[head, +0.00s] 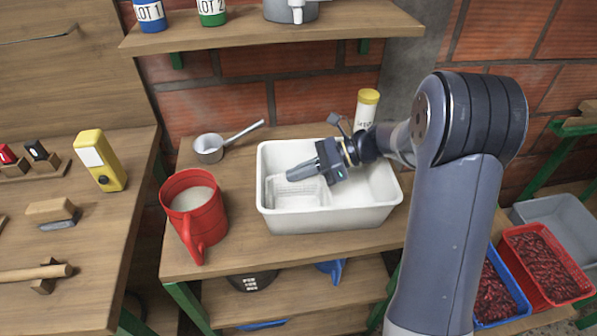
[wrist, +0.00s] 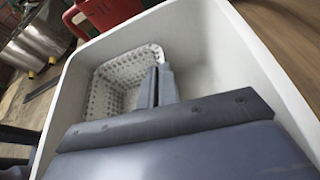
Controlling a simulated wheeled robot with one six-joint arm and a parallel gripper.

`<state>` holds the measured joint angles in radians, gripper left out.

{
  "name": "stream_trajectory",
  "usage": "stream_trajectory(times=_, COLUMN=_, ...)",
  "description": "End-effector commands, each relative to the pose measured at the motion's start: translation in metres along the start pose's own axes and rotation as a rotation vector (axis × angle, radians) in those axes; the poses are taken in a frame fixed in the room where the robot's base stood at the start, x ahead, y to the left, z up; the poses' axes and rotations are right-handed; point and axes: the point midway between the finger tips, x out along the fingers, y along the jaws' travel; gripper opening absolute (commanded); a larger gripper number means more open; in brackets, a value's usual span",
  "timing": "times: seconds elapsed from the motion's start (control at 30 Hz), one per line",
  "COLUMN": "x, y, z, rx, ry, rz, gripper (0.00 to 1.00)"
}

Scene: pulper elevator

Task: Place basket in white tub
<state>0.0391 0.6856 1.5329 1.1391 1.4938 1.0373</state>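The white tub (head: 335,219) stands on the middle table and also fills much of the wrist view (wrist: 255,55). The basket (head: 296,194), pale and perforated, is inside the tub at its left part. In the wrist view the basket (wrist: 112,85) shows its dotted wall and floor. My gripper (head: 292,174) reaches into the tub from the right. In the wrist view its fingers (wrist: 155,86) are close together at the basket's edge and look shut on its rim. The exact contact is hidden, and I cannot tell whether the basket touches the tub floor.
A red jug (head: 195,215) stands left of the tub, with a small saucepan (head: 209,148) behind it. A yellow-capped container (head: 366,109) stands behind the tub. A shelf (head: 270,32) hangs above. A yellow device (head: 100,160) stands on the left table.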

Motion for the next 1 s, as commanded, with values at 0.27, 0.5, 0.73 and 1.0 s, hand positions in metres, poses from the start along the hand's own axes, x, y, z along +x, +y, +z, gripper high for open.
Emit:
stream_trajectory(times=0.27, x=0.001, y=0.0, z=-0.002, rx=0.0, ry=0.0, rz=0.0, gripper=0.14)
stream_trajectory(times=0.5, x=0.001, y=0.0, z=-0.002, rx=0.0, ry=0.0, rz=0.0, gripper=0.24)
stream_trajectory(times=0.73, x=-0.005, y=0.0, z=0.001, rx=0.0, ry=0.001, rz=-0.002, gripper=0.24)
stream_trajectory(times=1.0, x=-0.057, y=-0.001, z=0.001, rx=-0.001, ry=0.0, rz=-0.006, gripper=0.24)
